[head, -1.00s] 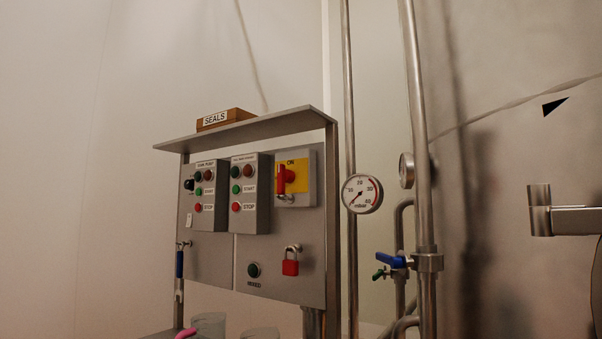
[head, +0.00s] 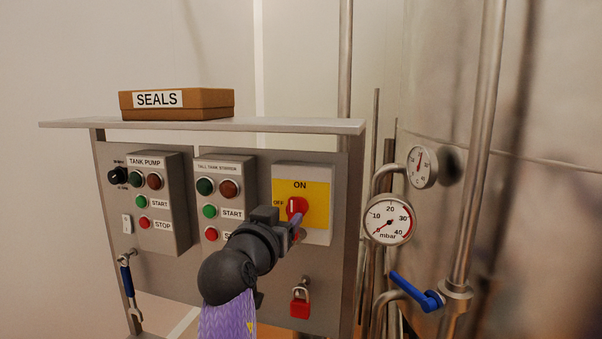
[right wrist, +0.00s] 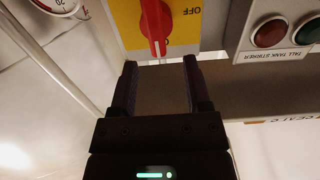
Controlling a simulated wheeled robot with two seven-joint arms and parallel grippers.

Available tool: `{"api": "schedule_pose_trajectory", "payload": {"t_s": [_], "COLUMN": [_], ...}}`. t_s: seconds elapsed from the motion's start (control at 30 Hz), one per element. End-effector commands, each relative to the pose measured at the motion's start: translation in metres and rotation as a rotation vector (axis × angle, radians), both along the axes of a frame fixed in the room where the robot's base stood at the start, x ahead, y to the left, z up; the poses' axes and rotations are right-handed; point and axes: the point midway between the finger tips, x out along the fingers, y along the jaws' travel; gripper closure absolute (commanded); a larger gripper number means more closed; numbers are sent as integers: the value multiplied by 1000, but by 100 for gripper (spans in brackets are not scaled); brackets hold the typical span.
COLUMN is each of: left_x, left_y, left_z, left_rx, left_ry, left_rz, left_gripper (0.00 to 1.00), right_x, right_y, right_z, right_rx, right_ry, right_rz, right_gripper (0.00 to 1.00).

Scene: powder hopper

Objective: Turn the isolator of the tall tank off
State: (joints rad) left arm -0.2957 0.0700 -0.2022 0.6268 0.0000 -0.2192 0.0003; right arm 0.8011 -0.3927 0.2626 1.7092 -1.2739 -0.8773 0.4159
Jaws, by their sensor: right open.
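The isolator is a yellow plate (head: 318,206) on a grey box, marked ON at the top and OFF at the left. Its red handle (head: 296,206) is partly covered by my right gripper (head: 297,223) in the head view. In the right wrist view, upside down, the red handle (right wrist: 156,28) stands roughly upright beside the OFF mark. My right gripper (right wrist: 160,64) is open, with the handle's near end just beyond and between its fingertips. I see no contact. My left gripper is not in view.
A starter box labelled for the tall tank (head: 207,170) and a TANK PUMP box (head: 160,210) stand left of the isolator. A red padlock (head: 300,304) hangs below. A dial gauge (head: 388,220), pipes and a blue valve lever (head: 415,292) are at the right. A SEALS box (head: 205,103) sits above.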

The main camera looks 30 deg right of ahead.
Motion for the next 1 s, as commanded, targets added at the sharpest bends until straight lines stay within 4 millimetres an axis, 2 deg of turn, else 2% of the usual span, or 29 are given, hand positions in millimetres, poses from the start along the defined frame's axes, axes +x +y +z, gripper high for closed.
{"api": "schedule_pose_trajectory", "payload": {"t_s": [0.2, 0.4, 0.57, 0.83, 1.0], "left_x": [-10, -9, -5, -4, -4], "left_y": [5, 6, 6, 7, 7], "left_z": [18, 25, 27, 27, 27], "left_rx": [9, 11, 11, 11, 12], "left_ry": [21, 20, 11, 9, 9], "left_rz": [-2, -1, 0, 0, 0], "left_gripper": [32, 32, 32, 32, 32], "right_x": [32, 52, 59, 60, 60], "right_y": [-37, -60, -68, -69, -68], "right_z": [1, -1, -3, -4, -4], "right_rx": [-5, -6, -3, -3, -3], "right_ry": [5, 5, 4, 4, 4], "right_rz": [0, 3, 4, 5, 5], "right_gripper": [38, 38, 38, 38, 74]}}
